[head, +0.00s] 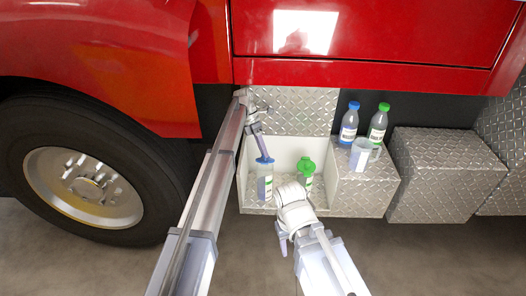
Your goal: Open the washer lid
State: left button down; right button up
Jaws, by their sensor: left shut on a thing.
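A bottle with a blue lid (265,187), probably the washer bottle, stands upright in the left part of an open white-lined compartment (286,147). My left gripper (263,155) reaches down from above and is shut at the blue lid on top of this bottle. The lid's edges are partly hidden by the fingers. A second container with a green top (306,178) stands to its right in the same compartment. My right gripper (283,242) is low in front of the compartment; its wrist covers part of the compartment's front, and its fingers show poorly.
On the metal ledge to the right stand a blue-capped bottle (349,122), a green-capped bottle (378,124) and a clear jug (361,153). A diamond-plate box (443,172) is farther right. A truck wheel (84,187) is at left, red bodywork (375,30) above.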

pick_arm(q)
jog(key=c, duration=0.7)
grip_release()
jog(key=shift+o, duration=0.2)
jog(key=shift+s, duration=0.1)
